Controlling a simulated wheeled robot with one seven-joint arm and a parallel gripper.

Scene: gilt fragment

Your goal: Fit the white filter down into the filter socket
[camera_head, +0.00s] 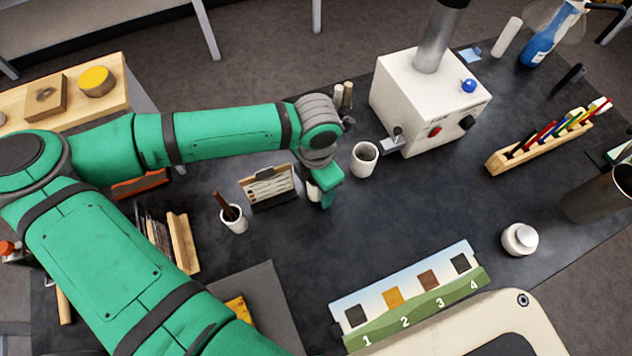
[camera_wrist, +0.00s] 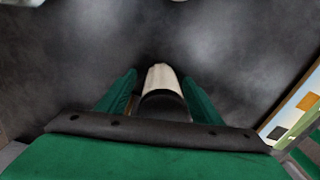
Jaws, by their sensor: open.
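My gripper (camera_head: 327,198) points down at the dark table, left of the white cup. In the wrist view, its two green fingers (camera_wrist: 160,88) stand apart. A white cylinder (camera_wrist: 161,76), seemingly the white filter, lies between them, with a dark round part at its near end. Gaps show on both sides of it. In the head view, only a pale sliver of it (camera_head: 313,193) shows beside the fingers. I cannot tell whether the dark part belongs to it or is the filter socket. No other socket is clearly visible.
A white cup (camera_head: 365,158) and a white box (camera_head: 415,95) with a metal pipe stand to the right. A card stand (camera_head: 268,187) and a pot with a brush (camera_head: 234,221) stand close on the left. A numbered strip (camera_head: 410,300) lies in front.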

